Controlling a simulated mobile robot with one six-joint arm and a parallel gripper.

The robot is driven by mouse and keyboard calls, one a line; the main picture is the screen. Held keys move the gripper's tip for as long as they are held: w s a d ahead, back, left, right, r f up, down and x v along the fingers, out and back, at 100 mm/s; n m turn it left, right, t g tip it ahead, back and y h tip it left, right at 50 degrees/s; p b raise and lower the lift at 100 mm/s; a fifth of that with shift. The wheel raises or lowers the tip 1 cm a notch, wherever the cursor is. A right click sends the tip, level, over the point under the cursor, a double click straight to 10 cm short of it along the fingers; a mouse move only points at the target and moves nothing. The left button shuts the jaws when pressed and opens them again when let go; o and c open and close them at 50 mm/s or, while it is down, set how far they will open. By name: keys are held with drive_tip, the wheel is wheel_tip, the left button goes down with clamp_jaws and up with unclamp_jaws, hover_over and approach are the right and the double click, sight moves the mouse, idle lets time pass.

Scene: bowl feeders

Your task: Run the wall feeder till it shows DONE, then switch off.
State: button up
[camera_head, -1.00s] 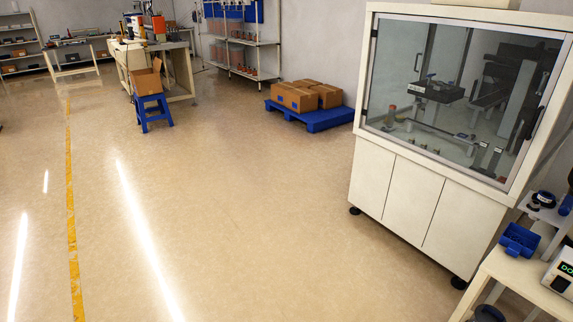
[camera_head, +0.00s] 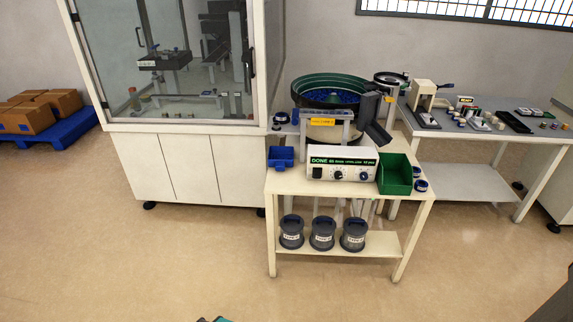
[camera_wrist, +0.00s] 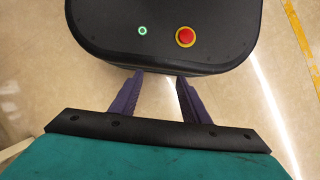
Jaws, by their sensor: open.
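A large bowl feeder (camera_head: 300,92) with a green rim and blue parts stands on the cream table. A smaller bowl feeder (camera_head: 391,78) stands behind to the right, nearer the wall; a small box showing READY (camera_head: 466,102) is on the grey table. Which one the task means by wall feeder I cannot tell. My gripper (camera_wrist: 160,78) is open and empty in the wrist view, far from both feeders.
A green bin (camera_head: 395,174) and a small blue bin (camera_head: 281,156) flank the control box. Several lidded jars (camera_head: 322,233) stand on the shelf below. A glazed cabinet (camera_head: 165,120) is on the left, the grey table (camera_head: 510,133) on the right. The floor in front is clear.

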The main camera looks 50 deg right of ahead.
drive_tip(key=w+d+r+t, duration=0.1)
drive_tip(key=w+d+t, duration=0.2)
drive_tip(key=w+t, duration=1.2)
drive_tip(key=w+d+r+m+t+h+p, duration=0.1)
drive_tip(key=w+d+r+m+h, duration=0.25)
drive_tip(key=w+d+r, duration=1.2)
drive_tip(key=s+d+r+m+t+h, duration=0.1)
drive_tip(key=d+r+h, duration=0.1)
drive_tip(key=d+r, duration=0.35)
drive_tip(key=s+d+r+m+t+h, duration=0.1)
drive_tip(key=d+r+h, duration=0.15)
drive_tip(key=d, duration=0.65)
drive_tip(key=s+d+r+m+t+h, duration=0.1)
drive_tip(key=d+r, duration=0.4)
drive_tip(key=d, duration=0.2)
drive_tip(key=s+d+r+m+g+h+p, duration=0.1)
drive_tip(key=s+d+r+m+g+h, duration=0.1)
drive_tip(key=s+d, duration=0.6)
drive_tip(key=s+d+r+m+g+h, duration=0.1)
drive_tip(key=s+d+r+m+h, duration=0.1)
drive_tip(key=s+d, duration=0.6)
drive_tip(key=shift+s+d+r+g+h+p, duration=0.2)
drive_tip(key=shift+d+r+g+h+p, duration=0.3)
drive_tip(key=shift+d+h, duration=0.5)
